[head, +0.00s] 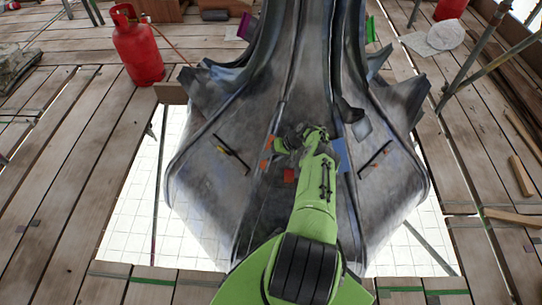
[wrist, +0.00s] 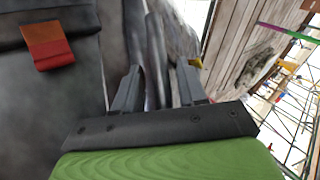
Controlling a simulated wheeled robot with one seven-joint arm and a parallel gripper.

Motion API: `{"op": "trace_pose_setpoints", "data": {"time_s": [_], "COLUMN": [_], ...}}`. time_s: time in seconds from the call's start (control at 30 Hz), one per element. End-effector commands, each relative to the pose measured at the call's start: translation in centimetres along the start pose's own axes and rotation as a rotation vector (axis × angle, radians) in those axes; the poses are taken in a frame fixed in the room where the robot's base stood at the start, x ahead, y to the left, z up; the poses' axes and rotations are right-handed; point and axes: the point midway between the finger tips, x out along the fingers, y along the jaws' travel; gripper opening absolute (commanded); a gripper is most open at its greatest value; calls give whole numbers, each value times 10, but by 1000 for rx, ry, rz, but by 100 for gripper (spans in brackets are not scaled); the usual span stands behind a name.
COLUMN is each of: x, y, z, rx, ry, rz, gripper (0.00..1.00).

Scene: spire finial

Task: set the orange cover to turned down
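Small orange patches show on the grey metal spire in the head view: one orange piece (head: 270,141), another lower piece (head: 264,165), and a redder piece (head: 289,175) beside my arm. I cannot tell which is the orange cover. In the wrist view an orange-red flap (wrist: 50,48) lies against the grey metal below a dark band, left of my gripper. My gripper (wrist: 161,68) has its two fingers apart, with grey metal ridges seen between them. It does not touch that flap. In the head view my gripper (head: 290,138) is partly hidden by my own wrist, close to the spire.
The spire (head: 220,130) has raised seams and curled metal leaves. A blue patch (head: 342,154) lies right of my arm. Dark bars (head: 231,155) sit on the side faces. A red gas cylinder (head: 137,48) stands on the planks at left. Scaffold poles (head: 475,50) rise at right.

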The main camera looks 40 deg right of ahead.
Motion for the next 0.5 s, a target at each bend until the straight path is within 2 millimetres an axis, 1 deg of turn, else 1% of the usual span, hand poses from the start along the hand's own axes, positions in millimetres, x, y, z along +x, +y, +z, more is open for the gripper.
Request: {"op": "trace_pose_setpoints", "data": {"time_s": [0.23, 0.3, 0.37, 0.47, 0.5], "x": [0, -3, -11, -35, -47], "y": [-1, -1, -2, -3, -3], "z": [0, -1, -1, -2, -2], "rx": [-2, -2, -2, -1, -1], "ry": [1, 1, 1, 2, 4], "rz": [-2, -2, -1, 0, 0], "gripper": [43, 43, 43, 43, 43]}}
